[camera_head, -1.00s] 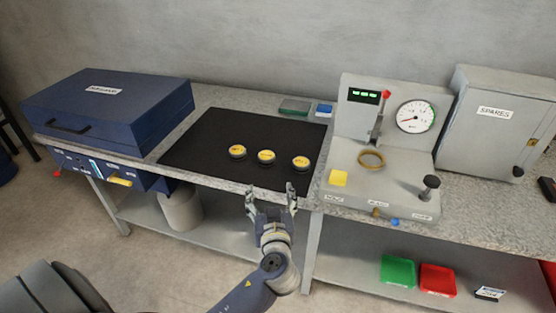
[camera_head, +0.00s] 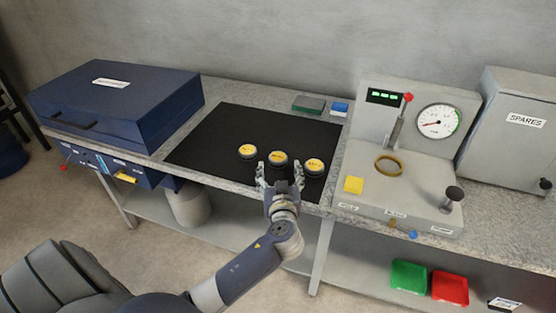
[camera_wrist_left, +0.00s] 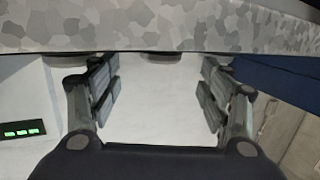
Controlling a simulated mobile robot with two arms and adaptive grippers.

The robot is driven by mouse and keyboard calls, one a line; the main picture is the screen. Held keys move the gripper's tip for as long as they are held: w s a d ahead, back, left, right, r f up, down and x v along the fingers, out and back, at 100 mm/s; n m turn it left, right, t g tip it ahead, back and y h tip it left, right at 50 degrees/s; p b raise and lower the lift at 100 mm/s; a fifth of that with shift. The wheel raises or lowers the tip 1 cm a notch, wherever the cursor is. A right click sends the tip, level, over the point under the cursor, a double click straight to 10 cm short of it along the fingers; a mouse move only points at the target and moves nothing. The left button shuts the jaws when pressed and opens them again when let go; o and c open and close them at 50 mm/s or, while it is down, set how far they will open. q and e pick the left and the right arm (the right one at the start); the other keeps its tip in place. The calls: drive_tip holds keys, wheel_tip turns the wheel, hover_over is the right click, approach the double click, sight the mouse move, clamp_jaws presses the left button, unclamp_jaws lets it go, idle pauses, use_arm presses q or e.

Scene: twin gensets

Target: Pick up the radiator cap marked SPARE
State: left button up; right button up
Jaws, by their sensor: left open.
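Three radiator caps with yellow tops and dark rims sit in a row on a black mat (camera_head: 215,135): a left cap (camera_head: 248,151), a middle cap (camera_head: 278,158) and a right cap (camera_head: 314,166). Their lettering is too small to read, so I cannot tell which is marked SPARE. My left gripper (camera_head: 280,175) is open and empty at the mat's front edge, just in front of the middle cap. The left wrist view is upside down; the middle cap (camera_wrist_left: 160,55) shows between the fingers of the left gripper (camera_wrist_left: 157,80). My right gripper is not in view.
A blue case (camera_head: 115,105) stands left of the mat. A grey test stand (camera_head: 415,190) with gauge, brass ring and yellow note stands right, beside a SPARES cabinet (camera_head: 520,150). Green and blue blocks (camera_head: 309,103) lie behind the mat. The mat's left part is clear.

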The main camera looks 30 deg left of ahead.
sight(279, 162)
use_arm(q)
drive_tip(key=x, duration=0.5)
drive_tip(key=shift+w+a+f, duration=0.1)
drive_tip(key=shift+w, duration=0.05)
drive_tip(key=c, duration=1.2)
